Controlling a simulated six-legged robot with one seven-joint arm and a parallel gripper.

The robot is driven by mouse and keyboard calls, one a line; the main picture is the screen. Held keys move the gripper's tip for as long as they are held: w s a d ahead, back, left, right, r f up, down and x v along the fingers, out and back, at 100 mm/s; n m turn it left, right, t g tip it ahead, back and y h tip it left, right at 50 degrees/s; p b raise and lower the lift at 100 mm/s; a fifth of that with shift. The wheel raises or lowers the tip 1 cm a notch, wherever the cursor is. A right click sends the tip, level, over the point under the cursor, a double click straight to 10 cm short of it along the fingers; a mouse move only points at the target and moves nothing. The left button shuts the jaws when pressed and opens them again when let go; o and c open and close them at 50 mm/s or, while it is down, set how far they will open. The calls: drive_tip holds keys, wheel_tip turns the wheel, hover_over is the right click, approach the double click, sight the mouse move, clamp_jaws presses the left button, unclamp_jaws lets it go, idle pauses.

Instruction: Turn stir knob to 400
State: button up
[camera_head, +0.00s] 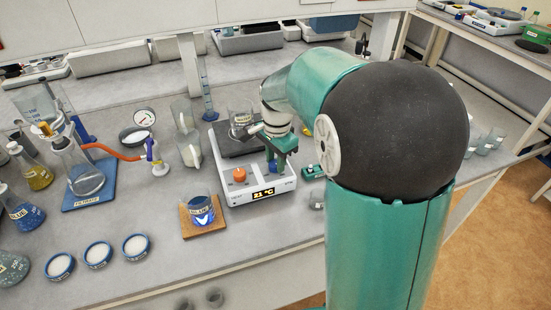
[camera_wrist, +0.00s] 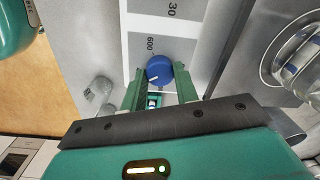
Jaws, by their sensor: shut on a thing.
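The stir knob (camera_wrist: 160,69) is a round blue dial on the white front of the stirrer (camera_wrist: 150,22). In the wrist view it sits between my two green fingers, with a small pale line on its lower left edge. A printed 600 is beside it; I cannot read a 400. In the head view the blue knob (camera_head: 271,168) shows partly below my gripper (camera_head: 277,160). My gripper, also in the wrist view (camera_wrist: 160,72), is shut on the knob. The stirrer (camera_head: 224,190) has a 21 °C display (camera_head: 263,193) and an orange knob (camera_head: 239,174).
A glass beaker (camera_head: 240,118) stands on the stirrer's dark plate. A beaker with blue liquid (camera_head: 201,211) stands on a wooden board in front. A small green device (camera_head: 313,171) lies just right of the stirrer. Glass beakers and a blue cylinder (camera_head: 207,90) stand close left and behind.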

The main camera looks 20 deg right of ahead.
drive_tip(key=shift+m, duration=1)
drive_tip(key=o, duration=1)
drive_tip(key=shift+r, duration=0.1)
drive_tip(key=r, duration=1.3)
drive_tip(key=shift+s+r, duration=0.3)
drive_tip(key=shift+r, duration=0.05)
